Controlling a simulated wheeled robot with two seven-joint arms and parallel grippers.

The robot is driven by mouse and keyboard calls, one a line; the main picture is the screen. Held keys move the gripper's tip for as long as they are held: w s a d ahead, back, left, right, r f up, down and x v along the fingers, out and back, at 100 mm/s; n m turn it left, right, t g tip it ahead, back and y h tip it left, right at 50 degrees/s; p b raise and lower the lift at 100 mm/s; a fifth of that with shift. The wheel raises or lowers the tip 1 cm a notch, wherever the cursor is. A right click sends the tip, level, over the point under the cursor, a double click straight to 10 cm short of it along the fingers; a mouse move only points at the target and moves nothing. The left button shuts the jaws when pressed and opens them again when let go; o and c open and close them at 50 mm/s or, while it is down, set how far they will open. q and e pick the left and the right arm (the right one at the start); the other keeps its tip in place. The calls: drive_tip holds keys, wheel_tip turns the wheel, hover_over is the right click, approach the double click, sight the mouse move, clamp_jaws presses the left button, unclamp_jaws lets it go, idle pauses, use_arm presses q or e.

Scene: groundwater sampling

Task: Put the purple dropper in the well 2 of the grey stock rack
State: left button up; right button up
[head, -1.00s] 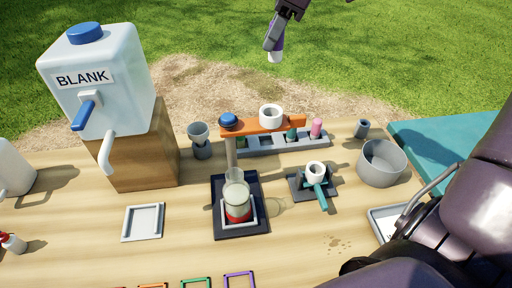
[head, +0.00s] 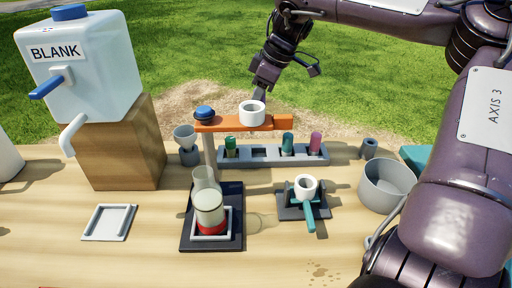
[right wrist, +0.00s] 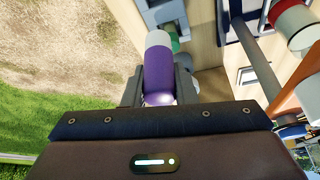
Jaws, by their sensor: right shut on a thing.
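My right gripper (head: 262,92) is above the back of the table, behind the orange arm of a stand. In the right wrist view it is shut on the purple dropper (right wrist: 158,72), whose white end points away from the gripper, towards the rack. In the head view the dropper is hidden behind the orange arm and white ring. The grey stock rack (head: 273,161) lies beneath. It holds a green dropper (head: 231,146) at left, and teal (head: 288,143) and pink (head: 316,142) ones at right. An open well shows between the green and teal ones. My left gripper is out of view.
The stand's orange arm (head: 225,124) with a white ring (head: 252,113) rises in front of the rack. A grey funnel cup (head: 187,145) stands left of the rack, a small grey holder (head: 369,148) right. A BLANK jug (head: 85,75) is at left, a grey bowl (head: 387,184) at right.

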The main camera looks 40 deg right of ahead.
wheel_tip(320, 180, down, 12)
drive_tip(key=shift+f+b, duration=0.25)
drive_tip(key=shift+b, duration=0.65)
drive_tip(key=shift+f, duration=0.4)
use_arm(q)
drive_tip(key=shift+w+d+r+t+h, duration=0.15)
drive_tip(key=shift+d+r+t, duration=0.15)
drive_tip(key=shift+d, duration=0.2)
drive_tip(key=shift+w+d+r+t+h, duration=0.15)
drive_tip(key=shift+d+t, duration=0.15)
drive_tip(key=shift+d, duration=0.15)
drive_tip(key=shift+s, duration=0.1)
use_arm(e)
drive_tip(key=shift+r, duration=0.1)
drive_tip(key=o, duration=1)
drive_tip(key=shift+f, duration=0.2)
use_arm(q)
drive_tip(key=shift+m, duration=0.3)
use_arm(e)
drive_tip(key=shift+r, duration=0.1)
